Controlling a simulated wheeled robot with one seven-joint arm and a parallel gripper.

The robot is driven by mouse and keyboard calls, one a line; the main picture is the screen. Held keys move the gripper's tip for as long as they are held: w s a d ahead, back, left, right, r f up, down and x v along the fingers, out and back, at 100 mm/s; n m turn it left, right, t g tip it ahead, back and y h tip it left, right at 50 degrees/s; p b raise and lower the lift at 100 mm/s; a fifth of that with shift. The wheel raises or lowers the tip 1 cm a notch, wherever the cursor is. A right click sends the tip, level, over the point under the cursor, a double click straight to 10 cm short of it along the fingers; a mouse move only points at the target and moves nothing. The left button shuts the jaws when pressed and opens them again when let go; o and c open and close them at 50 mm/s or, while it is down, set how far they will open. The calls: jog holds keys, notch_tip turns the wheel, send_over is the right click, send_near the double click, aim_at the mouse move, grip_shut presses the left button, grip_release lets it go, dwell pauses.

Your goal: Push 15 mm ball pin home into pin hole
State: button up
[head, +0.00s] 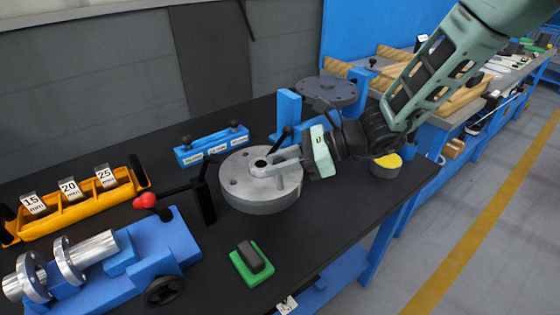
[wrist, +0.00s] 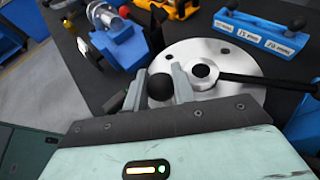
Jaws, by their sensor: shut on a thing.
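The flanged shell (head: 258,195) is a round grey metal disc with a central bore, lying on the dark bench; it also shows in the wrist view (wrist: 225,56). My gripper (head: 283,162) is low over its right side, with its fingers reaching toward the bore. In the wrist view, my gripper (wrist: 160,92) is shut on the ball pin (wrist: 160,86), whose black ball shows between the fingers. The pin's tip and the hole under it are hidden there, so I cannot tell how deep it sits. Small open holes show elsewhere on the flange.
A black rod (wrist: 270,83) slants from near the bore. A blue labelled rack (head: 211,146) stands behind the shell and a yellow tray (head: 75,205) at left. A blue fixture (head: 150,250) and a green block (head: 251,264) lie in front. Blue posts (head: 289,112) stand behind.

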aim_at(281, 188)
jog(key=shift+f+b, duration=1.7)
jog(key=shift+f, duration=0.45)
jog(key=o, duration=1.1)
jog(key=shift+d, duration=0.1)
jog(key=v, duration=1.7)
jog(key=shift+w+d+r, duration=0.1)
jog(key=shift+r, duration=0.1)
